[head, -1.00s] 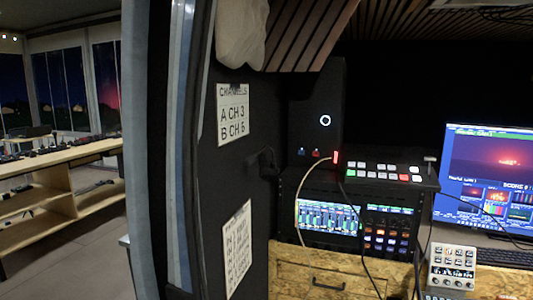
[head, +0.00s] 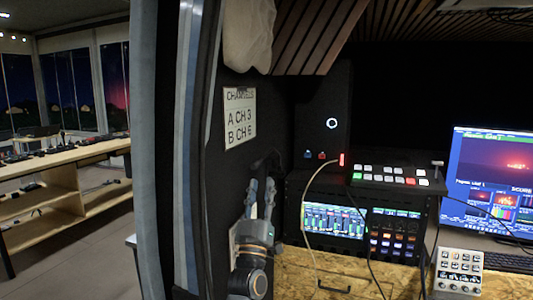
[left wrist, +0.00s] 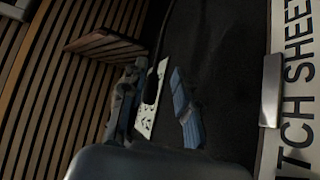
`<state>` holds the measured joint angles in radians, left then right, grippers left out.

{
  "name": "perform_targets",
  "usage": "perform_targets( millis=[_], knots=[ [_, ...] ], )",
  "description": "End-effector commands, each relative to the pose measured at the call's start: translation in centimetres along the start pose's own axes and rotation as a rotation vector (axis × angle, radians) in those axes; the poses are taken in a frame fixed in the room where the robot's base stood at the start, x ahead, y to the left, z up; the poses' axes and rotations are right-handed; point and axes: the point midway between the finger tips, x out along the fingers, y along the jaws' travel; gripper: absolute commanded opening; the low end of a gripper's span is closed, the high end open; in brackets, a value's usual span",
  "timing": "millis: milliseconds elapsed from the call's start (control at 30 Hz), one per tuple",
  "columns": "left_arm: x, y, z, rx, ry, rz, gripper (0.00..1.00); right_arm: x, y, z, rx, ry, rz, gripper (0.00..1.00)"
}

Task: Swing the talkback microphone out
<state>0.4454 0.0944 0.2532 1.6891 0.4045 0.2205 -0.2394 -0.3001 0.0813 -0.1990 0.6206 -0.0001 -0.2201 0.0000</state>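The talkback microphone appears to be the dark slim piece (head: 272,160) on the black side wall in the head view, hard to make out against it. In the left wrist view a black rounded tip on a thin stem (left wrist: 151,88), likely the microphone, shows between my fingers. My left gripper (head: 262,186) points upward just below the dark piece, close to the wall. Its two fingers stand apart in the left wrist view (left wrist: 155,100), open, with no clear contact on the tip. My right gripper is not in view.
A "CHANNELS" sign (head: 240,118) hangs on the wall, left of my gripper. A patch sheet (left wrist: 294,110) shows at the right of the wrist view. To the right stand a rack screen (head: 335,221), a button panel (head: 390,176) and a monitor (head: 490,175).

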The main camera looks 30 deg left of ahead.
Motion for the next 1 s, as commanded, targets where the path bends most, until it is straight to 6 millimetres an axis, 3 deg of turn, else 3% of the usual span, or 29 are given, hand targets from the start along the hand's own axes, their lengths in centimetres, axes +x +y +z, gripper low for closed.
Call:
perform_targets(
  millis=[100,400,600,933,1000],
  knots=[
    [3.1,0.1,-0.3,0.001,0.001,0.001,0.30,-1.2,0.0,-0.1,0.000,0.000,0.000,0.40],
    [8.7,0.1,-0.1,0.002,-0.001,0.001,0.30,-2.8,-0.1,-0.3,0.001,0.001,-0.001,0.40],
    [10.3,0.1,0.0,0.001,-0.002,0.001,0.30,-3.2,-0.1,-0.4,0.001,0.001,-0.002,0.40],
    [10.5,0.1,0.1,0.000,-0.002,0.001,0.30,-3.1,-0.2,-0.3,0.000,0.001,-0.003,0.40],
    [10.5,0.1,0.1,0.001,-0.002,0.001,0.16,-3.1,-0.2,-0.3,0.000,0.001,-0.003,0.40]
  ],
)
